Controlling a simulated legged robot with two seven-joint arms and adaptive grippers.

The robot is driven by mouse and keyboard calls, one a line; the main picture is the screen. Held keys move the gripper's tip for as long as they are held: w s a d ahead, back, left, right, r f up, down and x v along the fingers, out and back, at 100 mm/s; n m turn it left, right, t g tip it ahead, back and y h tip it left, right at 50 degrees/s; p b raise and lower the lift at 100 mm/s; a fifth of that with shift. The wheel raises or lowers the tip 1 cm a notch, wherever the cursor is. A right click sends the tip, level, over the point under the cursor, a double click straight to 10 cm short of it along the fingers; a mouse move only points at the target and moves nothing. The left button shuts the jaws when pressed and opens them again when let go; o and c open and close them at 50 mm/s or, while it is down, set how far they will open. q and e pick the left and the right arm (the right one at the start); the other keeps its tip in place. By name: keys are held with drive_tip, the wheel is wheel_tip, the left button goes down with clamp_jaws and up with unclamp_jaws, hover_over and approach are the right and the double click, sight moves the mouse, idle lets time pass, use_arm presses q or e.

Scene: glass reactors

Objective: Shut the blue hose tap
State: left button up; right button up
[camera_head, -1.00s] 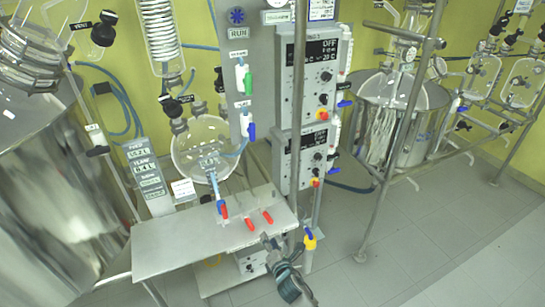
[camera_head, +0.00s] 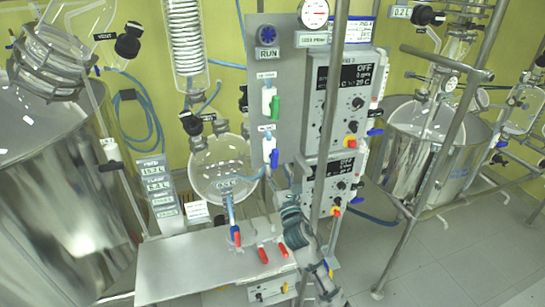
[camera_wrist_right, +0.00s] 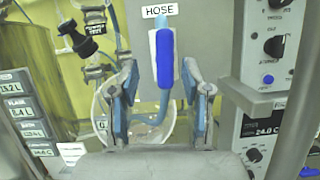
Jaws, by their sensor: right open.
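My right gripper (camera_head: 289,192) is just below and right of the tap in the head view. In the wrist view its two fingers (camera_wrist_right: 162,88) are apart, with the tap ahead between them and nothing held. My left gripper is not in view.
A green-handled tap (camera_head: 275,107) sits above the blue one. A metal post (camera_head: 327,130) and control boxes (camera_head: 345,90) stand close right of my gripper. Below is a steel table (camera_head: 190,265) with red-handled taps (camera_head: 263,254). A glass flask (camera_head: 215,170) hangs left.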

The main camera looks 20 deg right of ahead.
sight(277, 160)
drive_tip(key=x, duration=0.2)
drive_tip(key=d+x, duration=0.1)
drive_tip(key=x, duration=0.2)
drive_tip(key=shift+w, duration=0.15)
drive_tip(key=shift+w+r, duration=0.15)
drive_tip(key=shift+w, duration=0.15)
drive_tip(key=shift+a, duration=0.35)
drive_tip(key=shift+c, duration=1.2)
clamp_jaws()
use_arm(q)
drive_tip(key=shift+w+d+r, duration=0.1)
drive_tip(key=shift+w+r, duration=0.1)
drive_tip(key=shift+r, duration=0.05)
use_arm(e)
drive_tip(key=shift+d, duration=0.2)
